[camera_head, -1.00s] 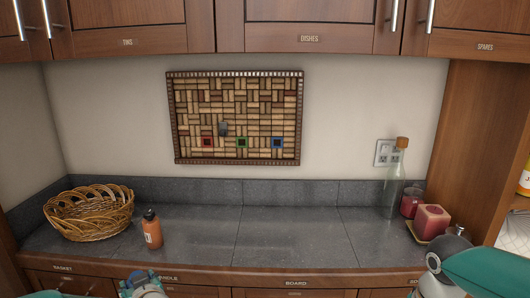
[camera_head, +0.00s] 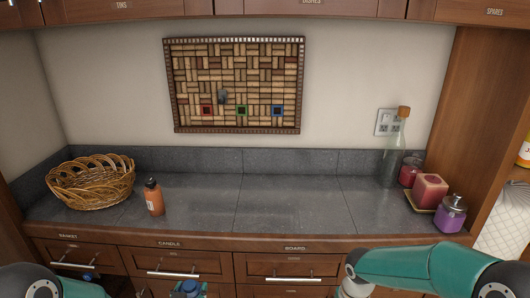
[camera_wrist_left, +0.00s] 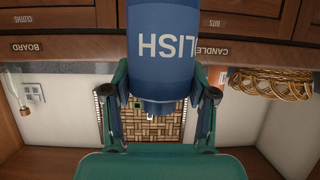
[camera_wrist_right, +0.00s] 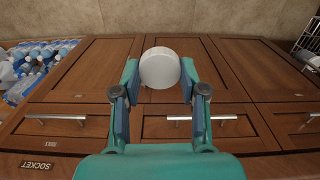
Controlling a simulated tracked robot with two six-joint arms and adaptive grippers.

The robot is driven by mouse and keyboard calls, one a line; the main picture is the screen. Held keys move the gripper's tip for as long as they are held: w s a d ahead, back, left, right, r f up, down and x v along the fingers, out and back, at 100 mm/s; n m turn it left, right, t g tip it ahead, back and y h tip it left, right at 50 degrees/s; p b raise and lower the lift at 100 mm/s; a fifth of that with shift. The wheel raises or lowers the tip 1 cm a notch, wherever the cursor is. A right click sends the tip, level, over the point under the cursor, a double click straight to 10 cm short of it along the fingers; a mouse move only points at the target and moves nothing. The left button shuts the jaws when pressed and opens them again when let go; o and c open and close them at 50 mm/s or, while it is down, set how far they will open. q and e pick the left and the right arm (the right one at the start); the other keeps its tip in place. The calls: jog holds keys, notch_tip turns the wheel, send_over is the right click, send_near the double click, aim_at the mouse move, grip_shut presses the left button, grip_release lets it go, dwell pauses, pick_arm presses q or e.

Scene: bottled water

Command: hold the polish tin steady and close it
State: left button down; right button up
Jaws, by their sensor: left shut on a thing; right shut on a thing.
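The blue polish tin (camera_wrist_left: 165,45) with white lettering is between the fingers of my left gripper (camera_wrist_left: 160,95), which is shut on it. In the left wrist view its narrower neck shows below the body. In the head view a blue piece (camera_head: 190,288) shows at the bottom edge, by my left gripper. A round white lid (camera_wrist_right: 160,68) is between the fingertips of my right gripper (camera_wrist_right: 158,80), which is shut on it. In the head view my right arm reaches left along the bottom edge. The tin and the lid are apart.
The counter holds a wicker basket (camera_head: 90,182), an orange bottle (camera_head: 153,197), a corked glass bottle (camera_head: 395,150), a red candle (camera_head: 431,190) and a purple jar (camera_head: 450,213). Its middle is clear. Drawers (camera_head: 290,267) face me below.

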dwell(0.4)
pick_arm(q)
jog(key=s+d+m+g+h, duration=0.1)
jog(key=s+d+m+h, duration=0.3)
jog(key=d, duration=0.3)
jog(key=s+d+f+m+g+h, duration=0.1)
jog(key=s+d+m+h, duration=0.3)
jog(key=d, duration=0.4)
jog(key=shift+s+d+f+g+h, duration=0.15)
jog(key=shift+s+f+g+h, duration=0.15)
jog(key=shift+s+g+h, duration=0.15)
pick_arm(e)
jog(key=shift+s+d+r+n, duration=0.1)
jog(key=shift+s+d+n, duration=0.1)
jog(key=shift+s+n, duration=0.35)
jog(key=shift+w+d+r+n, duration=0.15)
jog(key=shift+r+n, duration=0.2)
jog(key=shift+n, duration=0.1)
jog(key=a+r+n, duration=0.4)
jog(key=a+r, duration=0.1)
jog(key=a, duration=0.7)
jog(key=a+r+n, duration=0.5)
jog(key=a+r, duration=0.1)
jog(key=a, duration=0.7)
jog(key=shift+s+r, duration=0.2)
jog(key=shift+r, duration=0.1)
